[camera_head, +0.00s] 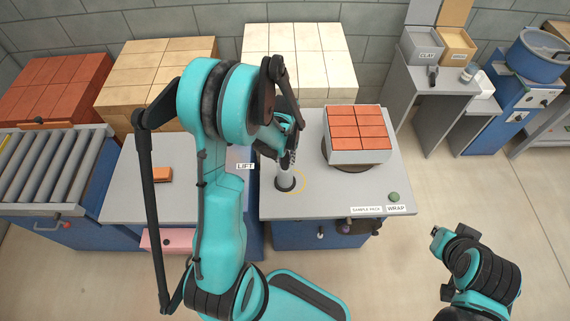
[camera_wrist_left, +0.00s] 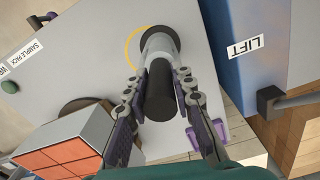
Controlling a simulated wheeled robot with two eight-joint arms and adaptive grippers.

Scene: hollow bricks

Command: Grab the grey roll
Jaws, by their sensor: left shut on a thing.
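The grey roll (camera_head: 285,176) stands upright at the left of the grey bench top, at a yellow ring marked there. In the left wrist view the roll (camera_wrist_left: 159,42) has a black end and a black core (camera_wrist_left: 160,92) that points at the camera. My left gripper (camera_head: 288,152) is over it from above, and its fingers (camera_wrist_left: 161,82) are shut on the black core from both sides. I cannot tell whether the roll's base touches the bench. My right gripper (camera_head: 439,236) is at the lower right, away from the bench, and its jaw state is unclear.
A grey crate of red bricks (camera_head: 358,156) stands right of the roll. A green knob (camera_head: 394,197) is near the WRAP label (camera_head: 397,209). A single orange brick (camera_head: 162,174) lies on the left bench. Brick stacks (camera_head: 297,62) line the back.

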